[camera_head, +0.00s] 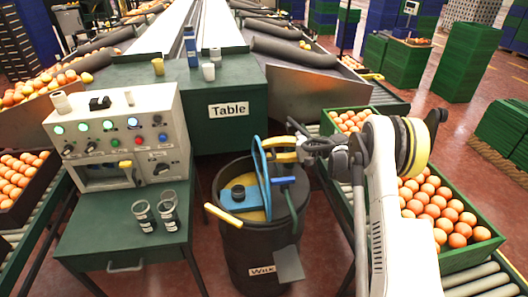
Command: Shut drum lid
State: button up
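The black drum (250,238) stands on the floor between the green side table and the right conveyor, with a label that seems to read "Wax". Its blue lid (261,172) is raised and stands steeply tilted over the open top. My gripper (268,150), with yellow fingers, reaches in from the right at the upper part of the lid. The fingertips are at or very close to the lid's edge; I cannot tell whether they grip it. A blue box-like part (236,200) and a yellow-handled bar (223,215) show at the drum's mouth.
A crate of oranges (482,246) sits on the right conveyor beside my arm. A green block labelled "Table" (228,130) stands behind the drum.

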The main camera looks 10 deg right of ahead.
jog(key=v, duration=1)
jog(key=shift+d, duration=0.15)
jog(key=shift+s+r, duration=0.1)
